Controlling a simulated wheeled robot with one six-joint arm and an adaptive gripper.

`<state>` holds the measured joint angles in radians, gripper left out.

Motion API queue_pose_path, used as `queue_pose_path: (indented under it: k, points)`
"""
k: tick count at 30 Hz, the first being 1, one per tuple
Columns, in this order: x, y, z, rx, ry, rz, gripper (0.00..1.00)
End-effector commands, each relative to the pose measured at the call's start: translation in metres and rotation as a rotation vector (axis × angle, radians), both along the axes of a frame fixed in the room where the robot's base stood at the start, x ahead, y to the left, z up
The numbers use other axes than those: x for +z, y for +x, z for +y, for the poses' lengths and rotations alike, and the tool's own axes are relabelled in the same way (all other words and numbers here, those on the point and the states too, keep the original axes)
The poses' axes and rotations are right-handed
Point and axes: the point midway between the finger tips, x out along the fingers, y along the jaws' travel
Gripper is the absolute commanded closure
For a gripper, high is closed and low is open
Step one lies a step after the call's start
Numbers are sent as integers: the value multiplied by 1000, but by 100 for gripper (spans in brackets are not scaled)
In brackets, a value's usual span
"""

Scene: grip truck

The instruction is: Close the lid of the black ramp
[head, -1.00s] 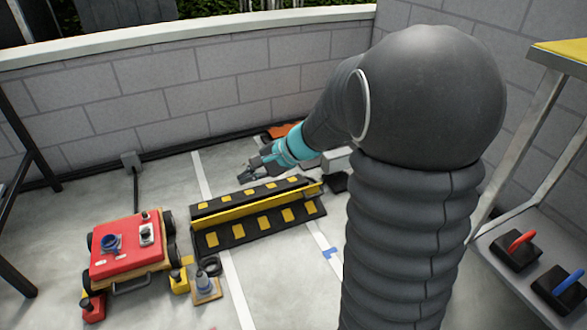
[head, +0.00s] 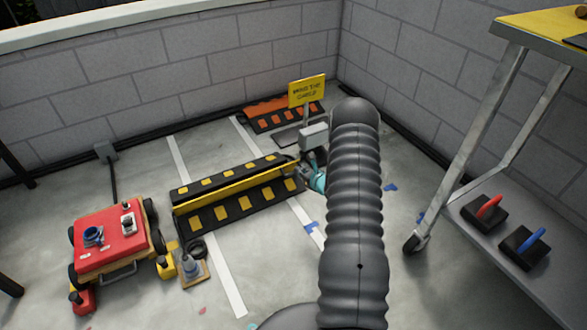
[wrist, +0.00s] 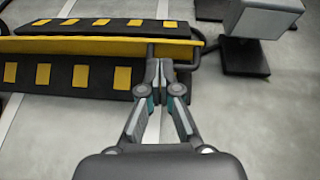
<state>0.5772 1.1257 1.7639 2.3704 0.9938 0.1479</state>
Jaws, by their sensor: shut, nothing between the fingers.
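The black ramp (head: 220,215) with yellow patches lies on the floor at the picture's centre in the head view. Its lid (head: 228,188) shows as a long yellow strip between the two black patched sides and looks raised. In the wrist view the ramp (wrist: 85,77) reaches in from the left, with the yellow lid face (wrist: 95,46) above its near side. My gripper (head: 297,170) is at the ramp's right end. In the wrist view its fingertips (wrist: 159,70) are shut and empty, in front of the lid's right end. I cannot tell whether they touch it.
A grey box on a stand (head: 314,136) is just behind my gripper, also in the wrist view (wrist: 262,18). A yellow sign (head: 307,91) and an orange ramp (head: 270,107) stand behind. A red wheeled cart (head: 108,240) is left. A metal trolley (head: 500,225) is right.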

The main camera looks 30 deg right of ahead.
Motion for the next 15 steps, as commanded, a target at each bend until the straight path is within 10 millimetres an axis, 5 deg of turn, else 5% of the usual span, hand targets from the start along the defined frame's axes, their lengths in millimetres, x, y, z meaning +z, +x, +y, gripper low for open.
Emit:
queue_pose_path:
  k: [7,15]
  points:
    - [-30,-5,-19,-89,38,15,100]
    - [-46,30,-17,-86,37,15,100]
